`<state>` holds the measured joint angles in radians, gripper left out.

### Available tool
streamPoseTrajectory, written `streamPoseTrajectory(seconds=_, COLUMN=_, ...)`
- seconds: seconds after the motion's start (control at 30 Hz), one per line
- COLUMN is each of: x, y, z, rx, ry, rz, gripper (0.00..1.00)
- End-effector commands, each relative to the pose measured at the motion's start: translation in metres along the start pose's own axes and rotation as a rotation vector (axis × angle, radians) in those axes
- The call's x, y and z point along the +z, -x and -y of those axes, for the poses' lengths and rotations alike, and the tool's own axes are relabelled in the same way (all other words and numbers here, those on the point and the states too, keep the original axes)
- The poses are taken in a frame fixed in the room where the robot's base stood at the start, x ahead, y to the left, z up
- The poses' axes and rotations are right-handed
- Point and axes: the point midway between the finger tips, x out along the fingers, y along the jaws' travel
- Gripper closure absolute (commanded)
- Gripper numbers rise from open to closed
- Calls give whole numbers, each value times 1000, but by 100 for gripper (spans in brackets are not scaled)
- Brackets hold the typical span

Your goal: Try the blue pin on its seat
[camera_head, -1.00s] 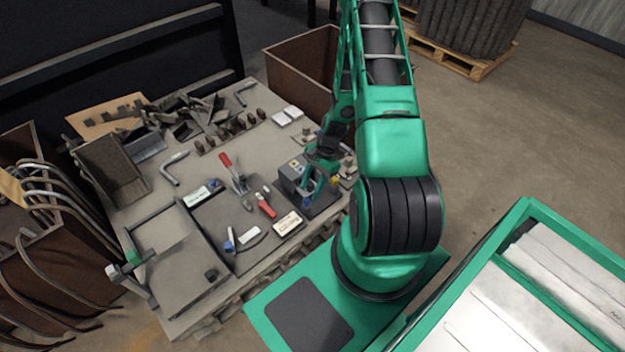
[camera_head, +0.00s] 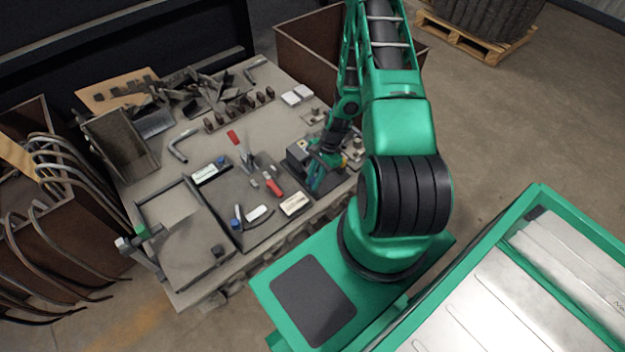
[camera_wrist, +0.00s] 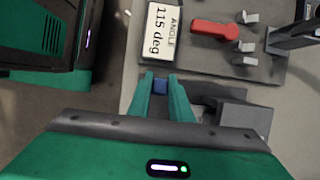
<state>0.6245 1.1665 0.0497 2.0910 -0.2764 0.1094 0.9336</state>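My gripper (camera_wrist: 161,88) points down over the front edge of the work table. In the wrist view its two green fingers are closed in on a small blue piece, the blue pin (camera_wrist: 161,87), at their tips. In the head view my gripper (camera_head: 316,182) is in front of a dark block fixture (camera_head: 298,152), and the pin cannot be made out there. The grey fixture (camera_wrist: 238,112) lies just right of the fingers in the wrist view. The pin's seat cannot be told apart; the fingers and arm hide part of the fixture.
An "ANGLE 115 deg" card (camera_wrist: 160,32) and a red handle (camera_wrist: 217,29) lie near the gripper. Another blue-topped part (camera_head: 237,221) is on the dark mat. A bending frame (camera_head: 185,235) stands at the left. A brown bin (camera_head: 305,50) is behind.

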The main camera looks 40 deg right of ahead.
Motion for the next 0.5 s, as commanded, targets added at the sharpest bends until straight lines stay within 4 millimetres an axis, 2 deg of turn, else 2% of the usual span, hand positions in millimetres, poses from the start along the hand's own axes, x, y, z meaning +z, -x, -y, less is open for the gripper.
streamPoseTrajectory(seconds=0.5, x=4, y=11, z=1, rx=-1, ry=0, rz=-1, gripper=100)
